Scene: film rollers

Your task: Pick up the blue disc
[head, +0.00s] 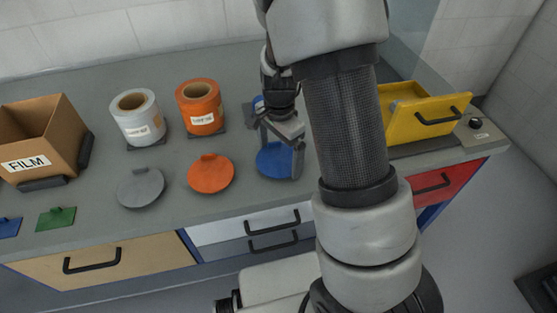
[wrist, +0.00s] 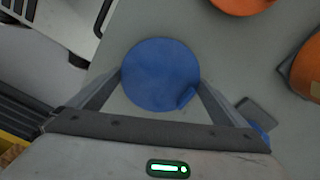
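The blue disc (head: 274,161) lies flat on the grey counter, right of the orange disc, partly covered by my gripper in the head view. In the wrist view the whole round blue disc (wrist: 160,72) shows, with a small tab at its lower right edge. My gripper (head: 280,160) points down over it. In the wrist view my gripper (wrist: 161,79) is open, with one finger on each side of the disc. I cannot tell whether the fingers touch its edge.
An orange disc (head: 211,174) and grey disc (head: 141,187) lie to the left. Orange (head: 201,106) and white (head: 138,117) film rolls stand behind them. A cardboard box (head: 41,138) is far left. A yellow open drawer box (head: 420,119) stands at right. Another blue item (head: 258,103) is mostly hidden.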

